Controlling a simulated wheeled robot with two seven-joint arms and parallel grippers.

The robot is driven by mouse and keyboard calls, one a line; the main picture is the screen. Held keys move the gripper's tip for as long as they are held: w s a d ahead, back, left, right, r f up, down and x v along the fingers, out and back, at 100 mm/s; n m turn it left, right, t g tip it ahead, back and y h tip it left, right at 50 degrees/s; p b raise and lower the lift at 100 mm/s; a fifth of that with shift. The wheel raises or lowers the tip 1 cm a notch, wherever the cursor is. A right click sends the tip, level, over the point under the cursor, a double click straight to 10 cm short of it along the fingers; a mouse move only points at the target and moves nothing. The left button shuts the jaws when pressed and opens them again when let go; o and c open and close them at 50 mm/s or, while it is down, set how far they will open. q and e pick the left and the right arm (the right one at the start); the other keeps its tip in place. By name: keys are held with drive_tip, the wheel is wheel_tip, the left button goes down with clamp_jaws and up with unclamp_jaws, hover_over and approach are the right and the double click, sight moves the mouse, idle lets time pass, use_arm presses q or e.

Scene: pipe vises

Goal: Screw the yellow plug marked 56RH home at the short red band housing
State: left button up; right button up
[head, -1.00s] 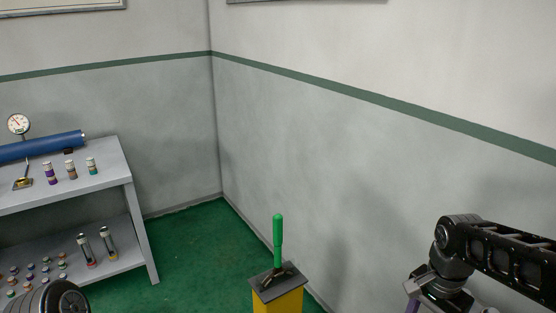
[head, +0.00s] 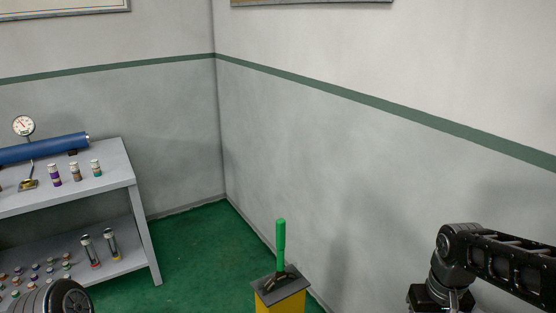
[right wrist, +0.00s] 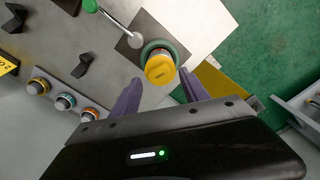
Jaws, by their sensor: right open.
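A yellow plug (right wrist: 162,68) stands in a dark green ring (right wrist: 144,50) on a square grey plate (right wrist: 128,36) in the right wrist view. Its marking is too small to read. My right gripper (right wrist: 160,77) is open, its two purple fingers pointing at the plug, one on each side of its near end. I cannot tell whether they touch it. No red band shows at this ring, and the plug hides part of it. In the head view my right gripper is below the lower edge. My left gripper is not in view.
In the head view a grey shelf table (head: 125,178) bears a blue cylinder (head: 55,148) and small banded pieces. A yellow post (head: 280,306) with a green handle (head: 281,240) stands by the wall.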

drive_tip(key=n, duration=0.2)
drive_tip(key=shift+n, duration=0.4)
drive_tip(key=shift+f+b, duration=0.75)
drive_tip(key=shift+f, duration=0.4)
drive_tip(key=shift+r, duration=0.1)
clamp_jaws()
